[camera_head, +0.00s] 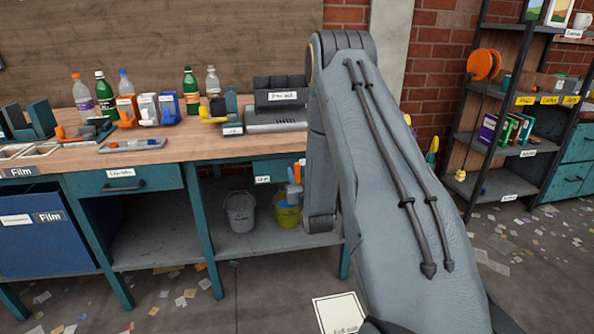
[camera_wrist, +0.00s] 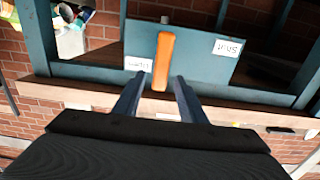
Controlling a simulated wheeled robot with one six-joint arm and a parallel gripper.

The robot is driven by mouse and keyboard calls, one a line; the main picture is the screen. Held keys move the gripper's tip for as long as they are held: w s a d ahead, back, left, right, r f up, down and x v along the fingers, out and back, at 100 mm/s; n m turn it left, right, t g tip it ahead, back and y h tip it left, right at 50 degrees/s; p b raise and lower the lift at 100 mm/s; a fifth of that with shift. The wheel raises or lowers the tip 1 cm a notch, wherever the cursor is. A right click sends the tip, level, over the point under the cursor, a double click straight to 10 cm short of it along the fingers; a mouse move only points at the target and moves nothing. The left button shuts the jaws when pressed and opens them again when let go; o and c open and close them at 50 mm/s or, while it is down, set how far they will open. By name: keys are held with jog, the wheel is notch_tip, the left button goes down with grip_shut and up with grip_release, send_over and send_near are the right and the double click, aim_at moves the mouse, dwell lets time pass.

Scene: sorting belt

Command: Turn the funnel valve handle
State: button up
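The valve handle is an orange bar (camera_wrist: 164,55) on a teal panel (camera_wrist: 195,42) in the wrist view, standing upright in the picture between two white labels. The labels' lettering is too small to read surely. My gripper (camera_wrist: 161,79) is open, its two dark fingers pointing at the panel. The handle's lower end in the picture shows between the fingertips; I cannot tell whether they reach around it in depth. Neither finger visibly presses on it. In the head view the teal panel (camera_head: 277,170) shows under the bench edge, and my arm hides my gripper.
The wooden bench (camera_head: 190,146) carries several bottles, small bins and a grey device (camera_head: 277,120). Below it stand a grey bucket (camera_head: 240,212) and a yellow bucket (camera_head: 287,215). A dark shelf rack (camera_head: 500,150) stands at right. Paper scraps lie on the floor.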

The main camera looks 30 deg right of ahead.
aim_at(298, 170)
jog(key=shift+x, duration=1.85)
grip_shut()
